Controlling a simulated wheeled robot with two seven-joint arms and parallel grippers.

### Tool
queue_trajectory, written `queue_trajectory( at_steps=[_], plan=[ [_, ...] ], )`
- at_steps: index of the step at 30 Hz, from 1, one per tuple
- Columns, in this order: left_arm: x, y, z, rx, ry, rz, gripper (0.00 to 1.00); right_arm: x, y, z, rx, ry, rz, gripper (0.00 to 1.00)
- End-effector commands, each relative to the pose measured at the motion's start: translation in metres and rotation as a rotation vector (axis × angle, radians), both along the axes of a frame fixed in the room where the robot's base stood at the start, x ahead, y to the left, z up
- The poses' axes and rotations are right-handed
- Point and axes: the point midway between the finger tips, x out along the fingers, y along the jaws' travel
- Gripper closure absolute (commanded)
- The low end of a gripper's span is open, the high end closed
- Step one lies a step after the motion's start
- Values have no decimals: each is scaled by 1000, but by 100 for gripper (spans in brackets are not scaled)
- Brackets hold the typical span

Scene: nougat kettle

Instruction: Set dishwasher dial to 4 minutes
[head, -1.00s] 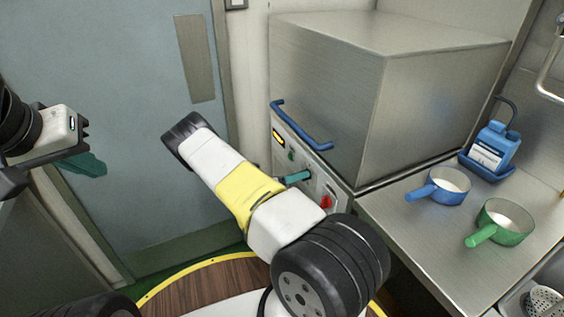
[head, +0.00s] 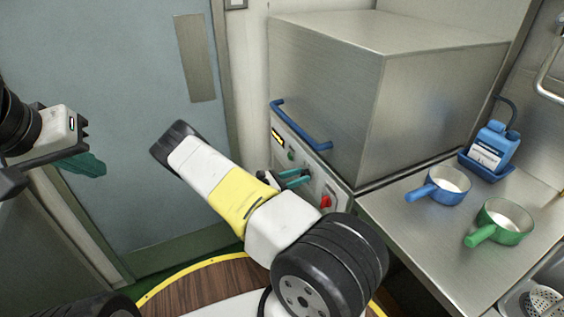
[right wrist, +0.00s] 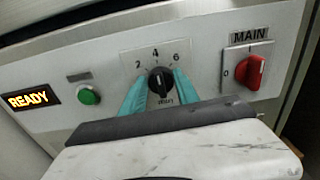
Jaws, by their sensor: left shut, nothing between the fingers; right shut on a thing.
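The dishwasher dial (right wrist: 160,82) is a black knob on the pale control panel, with 2, 4 and 6 printed around its top. My right gripper (right wrist: 161,92) has its teal fingers on either side of the knob, shut on it. A small pale mark on the knob seems to point up towards the 4, but it is too small to be sure. The label under the knob is partly hidden. In the head view, my right gripper (head: 294,180) is at the panel and hides the dial. My left gripper (head: 86,164) is shut and empty, away at the left.
The panel also has a lit READY display (right wrist: 28,99), a green button (right wrist: 89,96) and a red MAIN switch (right wrist: 251,71) close to the right finger. A blue handle (head: 300,125) juts out above the panel. Blue (head: 440,186) and green (head: 500,222) pans stand on the counter.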

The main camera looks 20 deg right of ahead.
Motion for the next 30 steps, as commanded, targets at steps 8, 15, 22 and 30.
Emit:
queue_trajectory(
  at_steps=[8, 15, 22, 30],
  plan=[
    [0, 0, 0, 0, 0, 0, 100, 0, 1, -1, 5, -36, 1, 100],
    [0, 0, 0, 0, 0, 0, 100, 0, 1, -1, 5, -36, 1, 100],
    [0, 0, 0, 0, 0, 0, 100, 0, 1, -1, 5, -35, 1, 43],
    [0, 0, 0, 0, 0, 0, 100, 0, 2, 0, 4, -35, 1, 43]
  ],
)
